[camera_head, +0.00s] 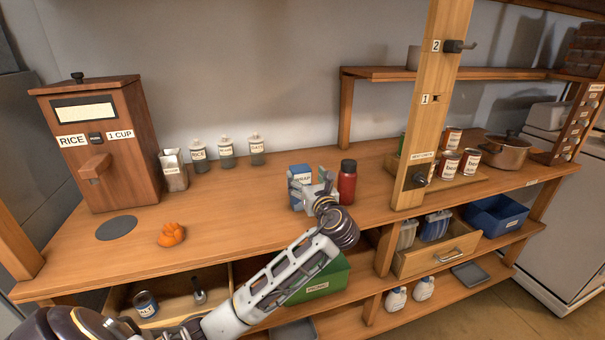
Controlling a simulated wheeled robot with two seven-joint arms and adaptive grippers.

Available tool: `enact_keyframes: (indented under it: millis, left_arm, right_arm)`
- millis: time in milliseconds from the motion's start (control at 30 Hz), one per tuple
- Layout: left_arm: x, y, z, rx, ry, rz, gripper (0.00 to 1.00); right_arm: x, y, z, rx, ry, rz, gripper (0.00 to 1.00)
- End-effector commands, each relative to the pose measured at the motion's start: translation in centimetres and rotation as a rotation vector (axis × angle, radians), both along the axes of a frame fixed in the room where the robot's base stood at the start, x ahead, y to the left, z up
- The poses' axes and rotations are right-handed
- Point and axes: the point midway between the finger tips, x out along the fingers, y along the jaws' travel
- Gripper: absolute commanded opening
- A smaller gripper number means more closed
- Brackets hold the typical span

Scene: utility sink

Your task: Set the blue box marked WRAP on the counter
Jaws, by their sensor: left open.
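The blue box marked WRAP (300,173) stands upright on the wooden counter (255,234), left of a red bottle with a dark cap. My left gripper (306,192) is open at the box, with its fingers around or just in front of the lower part. The gripper hides part of the box's front and base, so I cannot tell if the fingers touch it. My left arm reaches up from the bottom left. My right gripper is not in view.
The red bottle (347,182) stands close on the right. Three labelled jars (227,152) and a wooden rice dispenser (98,145) are at left. An orange lump (171,235) lies near the front. A wooden post (432,110) rises at right. The counter's middle left is clear.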

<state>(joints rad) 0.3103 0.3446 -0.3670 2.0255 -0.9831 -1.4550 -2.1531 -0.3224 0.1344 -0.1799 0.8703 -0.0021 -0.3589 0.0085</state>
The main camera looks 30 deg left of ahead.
Motion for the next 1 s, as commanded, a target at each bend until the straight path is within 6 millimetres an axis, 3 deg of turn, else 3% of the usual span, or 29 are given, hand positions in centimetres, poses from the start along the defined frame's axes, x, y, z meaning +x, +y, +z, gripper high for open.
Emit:
enact_keyframes:
  millis: [400,1000]
  left_arm:
    - [-3.5,-4.0,0.0,0.0,0.0,-0.001,0.76]
    - [-4.0,-4.6,0.0,0.0,0.0,0.0,0.76]
  right_arm:
    - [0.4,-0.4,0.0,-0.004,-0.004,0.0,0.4]
    - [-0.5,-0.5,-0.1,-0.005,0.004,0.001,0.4]
